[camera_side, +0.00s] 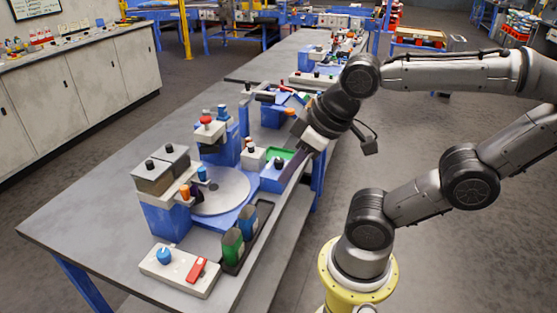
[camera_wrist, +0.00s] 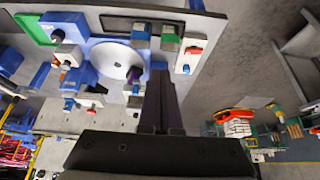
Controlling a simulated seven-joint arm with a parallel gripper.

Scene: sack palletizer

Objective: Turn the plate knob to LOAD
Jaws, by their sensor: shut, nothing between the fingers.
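A white control box (camera_side: 180,272) at the front of the table carries a blue knob (camera_side: 163,255) and a red rocker switch (camera_side: 196,269). The box's blue knob also shows in the wrist view (camera_wrist: 186,69). No LOAD marking is readable, and I cannot tell which way the knob points. The grey round plate (camera_side: 225,192) lies on the blue machine behind the box. My gripper (camera_side: 286,184) is shut and empty, pointing down at the table's right edge beside a blue block with a black knob (camera_side: 279,161). In the wrist view my shut fingers (camera_wrist: 160,74) are apart from the blue knob.
Green and blue sacks (camera_side: 240,235) stand in a dark tray between the plate and the table's right edge. Grey-topped blocks (camera_side: 160,170) and a red-topped button post (camera_side: 207,128) stand around the plate. The table's front left (camera_side: 90,235) is bare.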

